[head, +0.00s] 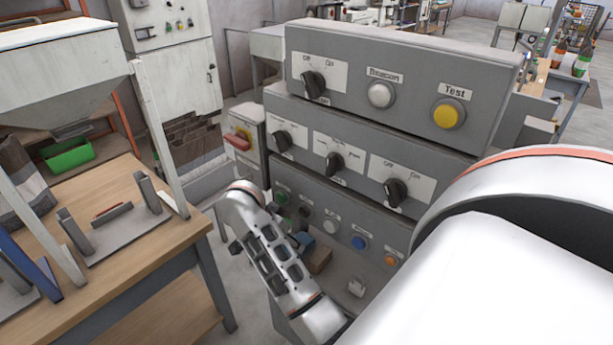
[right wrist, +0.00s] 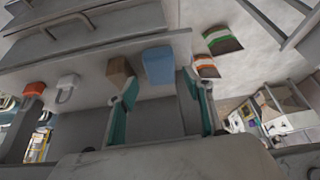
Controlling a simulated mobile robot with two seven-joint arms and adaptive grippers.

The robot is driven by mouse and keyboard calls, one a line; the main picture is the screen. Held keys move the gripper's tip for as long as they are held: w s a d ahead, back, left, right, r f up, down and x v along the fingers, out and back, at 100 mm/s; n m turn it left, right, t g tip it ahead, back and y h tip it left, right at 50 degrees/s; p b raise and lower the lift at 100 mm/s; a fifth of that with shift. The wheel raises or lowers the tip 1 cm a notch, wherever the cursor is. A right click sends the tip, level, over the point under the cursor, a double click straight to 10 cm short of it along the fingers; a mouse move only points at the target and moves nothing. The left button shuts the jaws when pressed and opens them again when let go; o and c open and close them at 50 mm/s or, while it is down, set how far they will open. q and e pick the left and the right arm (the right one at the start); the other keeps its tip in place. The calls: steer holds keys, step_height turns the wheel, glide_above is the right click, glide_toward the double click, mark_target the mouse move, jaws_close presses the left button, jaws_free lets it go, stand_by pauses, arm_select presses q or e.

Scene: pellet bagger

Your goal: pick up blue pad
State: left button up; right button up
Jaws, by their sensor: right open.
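The blue pad (right wrist: 158,66) lies on the ledge of the grey control console. It also shows in the head view as a small blue shape (head: 303,240), partly hidden by my arm. A brown block (right wrist: 119,70) is beside it. My right gripper (right wrist: 161,84) is open, with teal-lined fingers pointing toward the pad. In the right wrist view the pad appears between the fingertips, closer to the right one. Nothing is held. I cannot tell whether a finger touches the pad. My left gripper is not in view.
A white item with a looped handle (right wrist: 67,87) and an orange-red item (right wrist: 34,89) are farther along the ledge. The console (head: 395,95) has knobs and buttons above the ledge. A wooden table (head: 130,240) with metal fixtures stands at left.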

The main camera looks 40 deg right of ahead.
steer(key=shift+d+r, duration=0.3)
steer(key=shift+d, duration=0.05)
steer(key=shift+d+f, duration=0.1)
steer(key=shift+d, duration=0.1)
steer(key=shift+x, duration=3.65)
steer(key=shift+a, duration=0.15)
steer(key=c, duration=0.8)
